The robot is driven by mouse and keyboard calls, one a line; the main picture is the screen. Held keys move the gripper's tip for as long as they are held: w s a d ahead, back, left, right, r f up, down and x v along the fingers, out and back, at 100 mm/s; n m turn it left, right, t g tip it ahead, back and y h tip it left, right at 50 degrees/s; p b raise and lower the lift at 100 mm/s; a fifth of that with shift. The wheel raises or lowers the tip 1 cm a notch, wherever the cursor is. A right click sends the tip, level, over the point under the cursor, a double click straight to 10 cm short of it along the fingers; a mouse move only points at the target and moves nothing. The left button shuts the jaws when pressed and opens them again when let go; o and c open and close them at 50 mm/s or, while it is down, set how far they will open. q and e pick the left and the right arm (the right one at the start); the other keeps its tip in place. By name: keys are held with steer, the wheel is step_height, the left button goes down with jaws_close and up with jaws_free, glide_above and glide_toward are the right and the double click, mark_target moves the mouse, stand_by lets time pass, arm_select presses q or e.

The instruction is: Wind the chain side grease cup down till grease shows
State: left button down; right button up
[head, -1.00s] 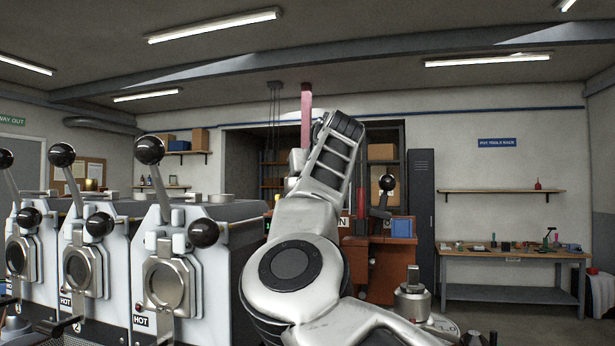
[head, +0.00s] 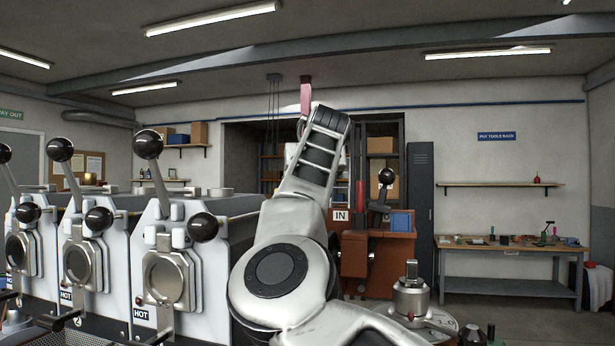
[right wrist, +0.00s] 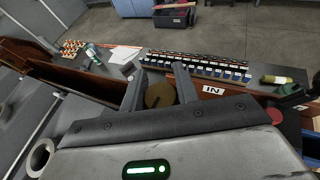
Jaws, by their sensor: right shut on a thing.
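A round brass-coloured cap (right wrist: 160,95), which looks like the grease cup, sits between the two fingers of my right gripper (right wrist: 160,92) in the right wrist view. The gripper is shut on it. The cup's lower part is hidden behind the gripper body, and no grease can be made out. In the head view my right arm rises through the middle and hides its own gripper and the cup. My left gripper is in neither view.
In the head view, roasters with black-knobbed levers (head: 148,145) stand left, and a workbench (head: 510,250) stands right.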

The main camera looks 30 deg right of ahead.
steer(key=o, duration=1)
steer(key=shift+c, duration=0.2)
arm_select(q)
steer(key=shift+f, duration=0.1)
arm_select(e)
steer(key=shift+s+a, duration=0.1)
steer(key=shift+s, duration=0.1)
arm_select(q)
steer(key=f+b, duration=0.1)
steer(key=b, duration=0.1)
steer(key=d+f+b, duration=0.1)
steer(key=b, duration=0.2)
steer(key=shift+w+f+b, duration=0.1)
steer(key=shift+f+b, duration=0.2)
steer(key=shift+b, duration=0.05)
arm_select(e)
steer(key=v, duration=1.5)
steer(key=shift+s+a+r, duration=0.2)
steer(key=shift+s, duration=0.05)
